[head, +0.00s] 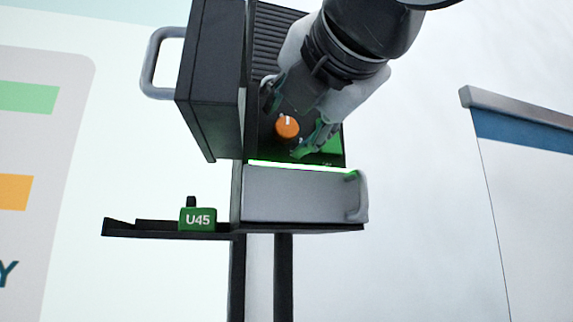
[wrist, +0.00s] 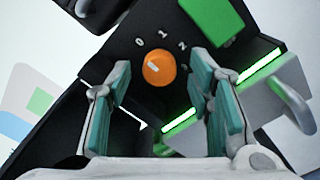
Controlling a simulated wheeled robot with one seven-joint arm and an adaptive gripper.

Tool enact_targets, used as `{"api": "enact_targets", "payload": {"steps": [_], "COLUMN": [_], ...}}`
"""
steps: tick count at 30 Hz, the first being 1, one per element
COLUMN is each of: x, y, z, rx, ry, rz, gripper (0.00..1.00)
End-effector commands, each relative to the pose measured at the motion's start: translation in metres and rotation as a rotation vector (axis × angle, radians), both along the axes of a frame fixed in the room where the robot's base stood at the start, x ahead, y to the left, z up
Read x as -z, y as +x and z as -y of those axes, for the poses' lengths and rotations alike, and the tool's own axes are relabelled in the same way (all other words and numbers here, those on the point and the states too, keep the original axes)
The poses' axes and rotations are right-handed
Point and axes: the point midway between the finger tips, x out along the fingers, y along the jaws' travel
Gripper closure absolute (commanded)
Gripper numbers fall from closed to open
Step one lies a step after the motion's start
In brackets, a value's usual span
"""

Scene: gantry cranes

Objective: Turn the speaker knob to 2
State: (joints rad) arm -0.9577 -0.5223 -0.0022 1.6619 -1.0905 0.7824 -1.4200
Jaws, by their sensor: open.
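The orange speaker knob (head: 287,126) sits on the dark panel inside the open black housing. In the wrist view the knob (wrist: 159,68) has a small white mark on its left part, and I cannot tell exactly which number it points at. White numbers 0, 1 and 2 (wrist: 182,46) run around its upper side, with another mark partly hidden at the right. My gripper (wrist: 161,82) is open, with one teal finger on each side of the knob and gaps between them. In the head view my gripper (head: 289,120) reaches into the housing from above.
A black door (head: 212,80) with a grey handle (head: 160,62) stands open at the left. A grey drawer front (head: 300,194) is below the panel, under a glowing green strip (head: 290,165). A green U45 block (head: 198,219) stands on the dark shelf (head: 150,229) at lower left.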

Motion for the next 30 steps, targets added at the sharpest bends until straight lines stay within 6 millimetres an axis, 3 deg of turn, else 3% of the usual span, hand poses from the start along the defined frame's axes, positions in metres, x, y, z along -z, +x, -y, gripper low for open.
{"api": "enact_targets", "payload": {"steps": [6,14,15,21,30], "x": [0.000,0.000,0.000,0.000,0.000], "y": [0.015,0.016,0.016,0.016,0.016], "z": [-0.004,-0.004,-0.004,-0.004,-0.004], "rx": [0.001,0.001,0.001,0.000,0.002], "ry": [0.000,0.001,0.000,0.000,0.018], "rz": [-0.001,0.000,0.001,0.000,-0.006], "gripper": [0.53,0.53,0.55,1.00,1.00]}}
